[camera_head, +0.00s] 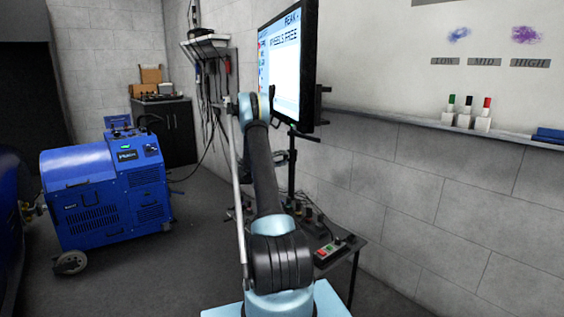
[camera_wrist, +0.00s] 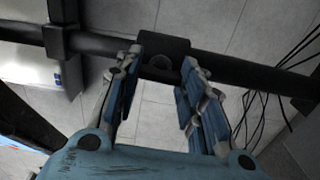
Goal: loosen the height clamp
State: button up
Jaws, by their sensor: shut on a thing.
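The height clamp (camera_wrist: 165,47) appears in the wrist view as a dark block on a thick black pole (camera_wrist: 220,62), which crosses the upper part of the picture. My gripper (camera_wrist: 160,62) has its two blue-padded fingers on either side of the clamp's near part, with the tips at the block. It is shut on the clamp, with the fingers still well apart. In the head view, the black stand pole (camera_head: 292,172) rises below the screen. My arm partly covers that area, and I cannot make out the clamp or the fingers clearly there.
The large screen (camera_head: 290,65) reads "WHEELS FREE" and stands above the pole. A small table (camera_head: 345,262) with control boxes is right of my arm. Loose black cables (camera_wrist: 265,105) hang right of my fingers. A blue dynamometer unit (camera_head: 105,190) stands left, with open floor between.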

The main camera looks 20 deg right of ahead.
jog(key=shift+s+f, duration=0.1)
jog(key=o, duration=1.1)
jog(key=shift+a, duration=0.1)
jog(key=v, duration=1.1)
jog(key=shift+a, duration=0.35)
